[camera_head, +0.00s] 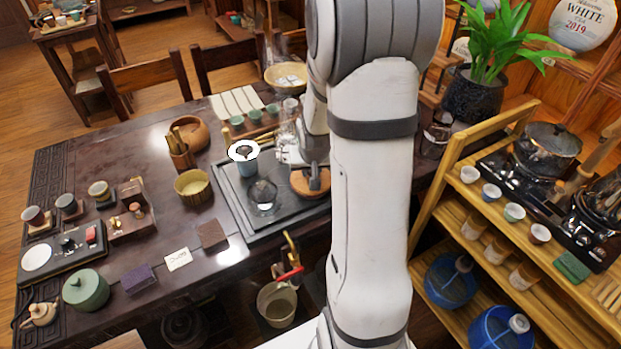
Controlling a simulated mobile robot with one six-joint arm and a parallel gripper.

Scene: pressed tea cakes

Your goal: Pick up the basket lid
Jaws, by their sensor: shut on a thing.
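The basket lid, a round flat brown disc (302,188), is at the right part of the dark tea tray, partly hidden by my gripper and arm. My gripper (315,182) reaches down beside my arm and is shut on the lid at its middle. Its fingertips are small and hard to make out. I cannot tell whether the lid touches the tray or is held just above it. A yellow-green woven basket (193,190) stands with its top open on the table, left of the tray.
The tea tray (236,212) carries a glass vessel (263,196) and a blue cup with a white-rimmed strainer (243,151). A glass pitcher (286,130) stands close to my gripper. A bamboo shelf (447,160) with cups is at the right.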

